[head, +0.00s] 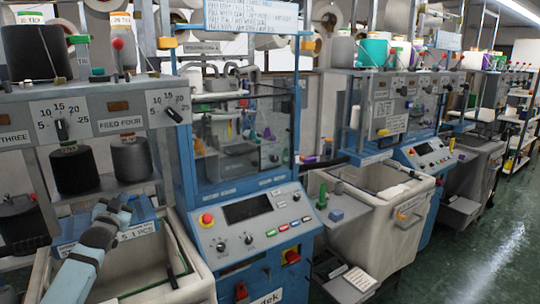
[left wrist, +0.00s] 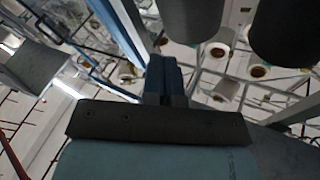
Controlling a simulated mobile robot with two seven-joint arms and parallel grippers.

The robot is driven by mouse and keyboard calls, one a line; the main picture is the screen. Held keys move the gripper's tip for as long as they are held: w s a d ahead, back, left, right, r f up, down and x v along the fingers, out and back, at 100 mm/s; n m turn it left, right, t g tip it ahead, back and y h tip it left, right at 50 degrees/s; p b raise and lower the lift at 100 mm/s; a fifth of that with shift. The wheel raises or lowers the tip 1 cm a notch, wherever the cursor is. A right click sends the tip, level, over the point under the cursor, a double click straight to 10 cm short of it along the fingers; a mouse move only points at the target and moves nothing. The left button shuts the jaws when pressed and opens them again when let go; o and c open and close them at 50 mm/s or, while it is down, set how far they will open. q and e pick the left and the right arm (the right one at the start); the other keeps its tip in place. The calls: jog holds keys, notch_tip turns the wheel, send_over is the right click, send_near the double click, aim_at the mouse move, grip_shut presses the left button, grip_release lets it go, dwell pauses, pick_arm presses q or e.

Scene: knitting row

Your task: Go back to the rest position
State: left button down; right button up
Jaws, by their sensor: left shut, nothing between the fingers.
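My left arm comes in from the lower left of the head view. I cannot tell how far the gripper is from the ledge. My right gripper is not in view.
Another pale bin (head: 375,225) stands further right. Green floor (head: 490,260) lies open at the far right.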

pick_arm(q)
jog(key=s+d+f+g+h, duration=0.1)
jog(key=s+d+f+g, duration=0.1)
jog(key=s+d+f, duration=0.5)
jog(key=s+d+f+g, duration=0.1)
jog(key=s+f+g, duration=0.1)
jog(key=s+f, duration=0.65)
jog(key=s+d+f+g+h, duration=0.15)
jog(key=s+d+f, duration=0.25)
jog(key=f, duration=0.7)
jog(key=s+d+f+g, duration=0.1)
jog(key=s+d, duration=0.3)
jog(key=s, duration=0.5)
jog(key=s+d+f+n+g+h, duration=0.1)
jog(key=s+d+f, duration=0.3)
jog(key=s, duration=0.6)
jog(key=s+d+f+g, duration=0.1)
jog(key=s+d+f, duration=0.2)
jog(key=s, duration=0.7)
jog(key=shift+s+d+f+n, duration=0.2)
jog(key=shift+d+n, duration=0.2)
jog(key=shift+d, duration=0.05)
jog(key=shift+g, duration=0.25)
